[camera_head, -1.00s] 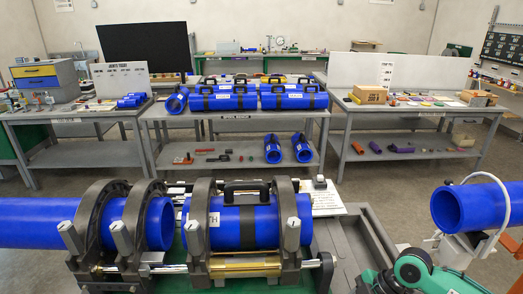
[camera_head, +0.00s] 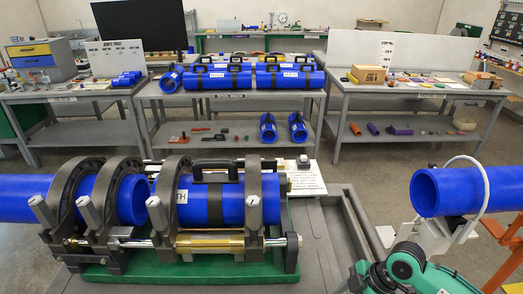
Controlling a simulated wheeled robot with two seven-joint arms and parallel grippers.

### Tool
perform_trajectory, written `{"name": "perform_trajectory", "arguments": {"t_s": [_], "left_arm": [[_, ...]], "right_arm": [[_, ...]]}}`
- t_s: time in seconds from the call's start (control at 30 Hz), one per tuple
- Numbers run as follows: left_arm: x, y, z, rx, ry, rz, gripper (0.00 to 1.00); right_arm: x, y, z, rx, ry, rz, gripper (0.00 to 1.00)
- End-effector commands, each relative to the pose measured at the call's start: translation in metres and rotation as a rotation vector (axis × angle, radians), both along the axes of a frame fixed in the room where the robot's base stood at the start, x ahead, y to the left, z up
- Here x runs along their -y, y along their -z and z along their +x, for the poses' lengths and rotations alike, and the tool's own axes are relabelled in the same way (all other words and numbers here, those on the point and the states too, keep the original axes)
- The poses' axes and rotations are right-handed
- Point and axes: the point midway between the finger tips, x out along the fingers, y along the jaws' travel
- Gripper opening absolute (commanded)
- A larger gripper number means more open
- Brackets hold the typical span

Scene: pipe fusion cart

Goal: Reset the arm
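Neither of my grippers shows in the head view, and no arm of mine can be made out for sure. The fusion machine (camera_head: 170,265) stands in the front on a cart, with dark ring clamps (camera_head: 252,202). A long blue pipe (camera_head: 25,198) enters its clamps from the left. A shorter blue pipe piece with a black handle (camera_head: 217,203) sits in the right clamps. A gap shows between the two pipe ends. A green and grey jointed part (camera_head: 408,265) stands at the bottom right; I cannot tell what it belongs to.
A blue pipe (camera_head: 455,190) rests in a white holder (camera_head: 470,225) at the right. Behind the cart, a middle table (camera_head: 232,92) carries several handled blue pipe pieces. Side tables (camera_head: 60,94) and (camera_head: 415,88) hold small parts. Floor between cart and tables is clear.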

Motion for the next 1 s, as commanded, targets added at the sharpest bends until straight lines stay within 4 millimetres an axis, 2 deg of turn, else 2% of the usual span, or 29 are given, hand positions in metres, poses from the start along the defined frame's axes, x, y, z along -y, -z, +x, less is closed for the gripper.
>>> {"name": "perform_trajectory", "arguments": {"t_s": [0.13, 0.27, 0.4, 0.53, 0.67, 0.8, 1.0], "left_arm": [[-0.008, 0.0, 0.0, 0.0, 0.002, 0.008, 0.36], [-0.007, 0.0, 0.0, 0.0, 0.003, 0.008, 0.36], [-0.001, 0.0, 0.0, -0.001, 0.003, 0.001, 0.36], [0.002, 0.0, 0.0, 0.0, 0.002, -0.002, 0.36], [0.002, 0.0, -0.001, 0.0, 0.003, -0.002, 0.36], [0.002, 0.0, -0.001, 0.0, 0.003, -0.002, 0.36], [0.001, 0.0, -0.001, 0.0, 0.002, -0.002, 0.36]], "right_arm": [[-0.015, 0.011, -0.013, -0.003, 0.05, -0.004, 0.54], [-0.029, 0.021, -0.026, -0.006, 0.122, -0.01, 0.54], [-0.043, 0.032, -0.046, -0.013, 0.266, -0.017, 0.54], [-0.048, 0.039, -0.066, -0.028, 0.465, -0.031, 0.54], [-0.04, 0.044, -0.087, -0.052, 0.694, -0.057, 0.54], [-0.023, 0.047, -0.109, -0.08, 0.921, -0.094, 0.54], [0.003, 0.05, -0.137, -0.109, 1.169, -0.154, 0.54]]}}
